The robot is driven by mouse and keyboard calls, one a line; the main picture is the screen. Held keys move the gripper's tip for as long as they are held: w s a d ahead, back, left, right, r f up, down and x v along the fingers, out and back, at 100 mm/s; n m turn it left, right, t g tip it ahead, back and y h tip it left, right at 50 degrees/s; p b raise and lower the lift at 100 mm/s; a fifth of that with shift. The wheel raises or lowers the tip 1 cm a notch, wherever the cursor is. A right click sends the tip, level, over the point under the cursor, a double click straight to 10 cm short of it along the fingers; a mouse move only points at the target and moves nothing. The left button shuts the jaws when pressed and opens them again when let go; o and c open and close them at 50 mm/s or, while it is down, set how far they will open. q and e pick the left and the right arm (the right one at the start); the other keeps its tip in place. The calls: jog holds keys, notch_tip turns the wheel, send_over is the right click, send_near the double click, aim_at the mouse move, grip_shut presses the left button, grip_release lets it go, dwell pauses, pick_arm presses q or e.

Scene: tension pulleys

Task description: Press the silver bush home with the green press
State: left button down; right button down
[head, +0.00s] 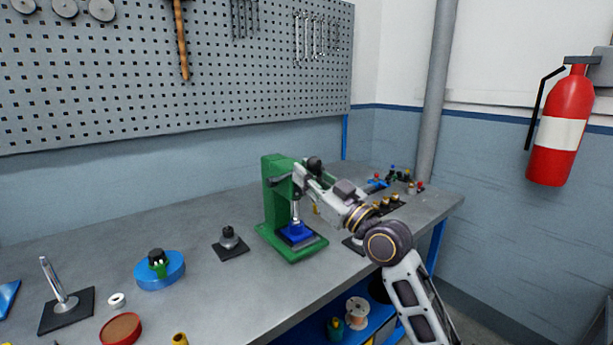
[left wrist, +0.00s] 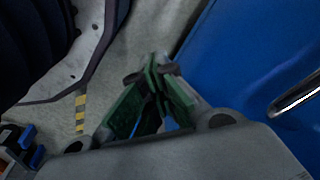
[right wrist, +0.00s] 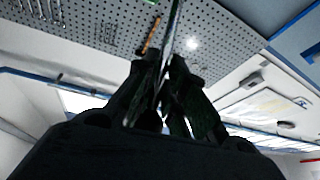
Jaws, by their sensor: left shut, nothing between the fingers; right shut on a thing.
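The green press (head: 275,205) stands on the bench, with a silver ram (head: 296,208) above a blue block (head: 296,234) on its base. I cannot tell the silver bush apart from the silver parts under the ram. My right gripper (head: 299,173) is at the top of the press, shut on what looks like its lever. In the right wrist view a thin rod (right wrist: 174,22) runs up from between the fingers (right wrist: 165,65). My left gripper (left wrist: 157,90) is outside the head view; in the left wrist view it is shut and empty, beside a blue surface.
On the bench (head: 205,290) left of the press are a black-based post (head: 229,240), a blue round holder (head: 160,272), a white ring (head: 116,300), a red dish (head: 121,329) and a tilted silver pin (head: 58,285). Several small parts (head: 392,200) lie to its right. A pegboard (head: 150,80) hangs behind.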

jog(key=shift+s+a+r, duration=0.1)
jog(key=shift+s+r, duration=0.05)
jog(key=shift+r, duration=0.05)
jog(key=c, duration=1.5)
grip_release()
jog(key=shift+s, duration=0.15)
jog(key=shift+v, duration=5.95)
jog(key=shift+f, duration=0.15)
